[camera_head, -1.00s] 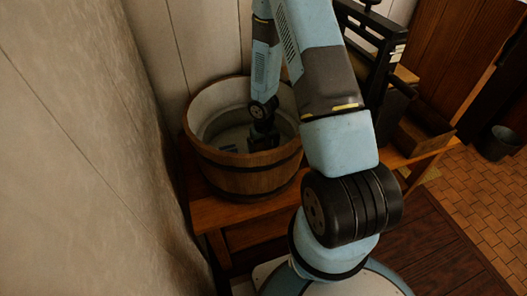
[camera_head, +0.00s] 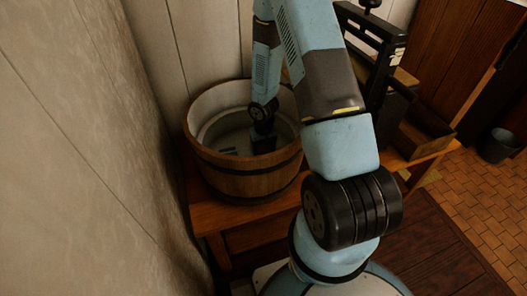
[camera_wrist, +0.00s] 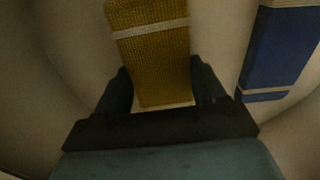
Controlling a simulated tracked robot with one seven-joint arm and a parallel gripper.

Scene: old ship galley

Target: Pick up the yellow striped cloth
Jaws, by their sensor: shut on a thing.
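The yellow striped cloth (camera_wrist: 150,55) shows in the wrist view, yellow with a pale band across it, inside a pale-walled tub. My gripper (camera_wrist: 165,92) has a finger on each side of the cloth's near end and is shut on it. In the head view my gripper reaches down inside the wooden tub (camera_head: 245,180). The cloth cannot be made out there, as the arm and the tub's wall hide it.
A blue cloth (camera_wrist: 275,50) with pale bands lies to the right inside the tub. The tub stands on a wooden bench (camera_head: 215,217) close to the left wall. A dark frame-like device (camera_head: 375,50) and an open wooden box (camera_head: 425,130) stand to the right.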

